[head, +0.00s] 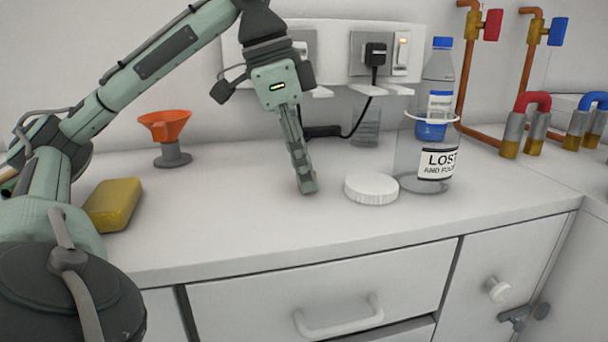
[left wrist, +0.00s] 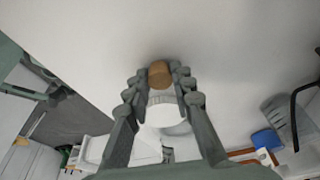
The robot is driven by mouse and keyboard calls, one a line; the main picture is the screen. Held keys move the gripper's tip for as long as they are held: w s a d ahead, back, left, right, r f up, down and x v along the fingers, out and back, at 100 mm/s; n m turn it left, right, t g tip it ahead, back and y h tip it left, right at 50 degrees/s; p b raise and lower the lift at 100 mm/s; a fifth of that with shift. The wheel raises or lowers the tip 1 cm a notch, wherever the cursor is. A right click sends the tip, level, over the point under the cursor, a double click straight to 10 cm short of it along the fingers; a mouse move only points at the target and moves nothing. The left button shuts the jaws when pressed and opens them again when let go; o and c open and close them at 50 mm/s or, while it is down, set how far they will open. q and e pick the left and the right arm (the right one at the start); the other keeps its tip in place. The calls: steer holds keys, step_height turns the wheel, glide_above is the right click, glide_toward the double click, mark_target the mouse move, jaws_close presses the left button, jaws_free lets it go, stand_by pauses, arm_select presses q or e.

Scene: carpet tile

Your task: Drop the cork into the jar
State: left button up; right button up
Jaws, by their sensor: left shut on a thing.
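The brown cork (left wrist: 159,74) shows between my left gripper's fingertips in the left wrist view. In the head view the fingers hide it. My left gripper (head: 307,187) is shut on it and points down, low over the counter, left of the white lid and the jar. The clear jar (head: 411,160) stands open at the right, with a "LOST AND FOUND" label. My right gripper is not in view.
A round white lid (head: 371,189) lies between my left gripper and the jar. A blue-capped bottle (head: 440,75) shows behind the jar's rim. A yellow sponge (head: 114,204) and an orange funnel (head: 165,124) are at left. The front middle counter (head: 240,225) is clear.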

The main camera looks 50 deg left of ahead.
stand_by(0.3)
arm_select(q)
steer(key=shift+o, duration=1.2)
steer(key=shift+f, duration=0.1)
steer(key=o, duration=0.5)
steer(key=shift+c, duration=0.2)
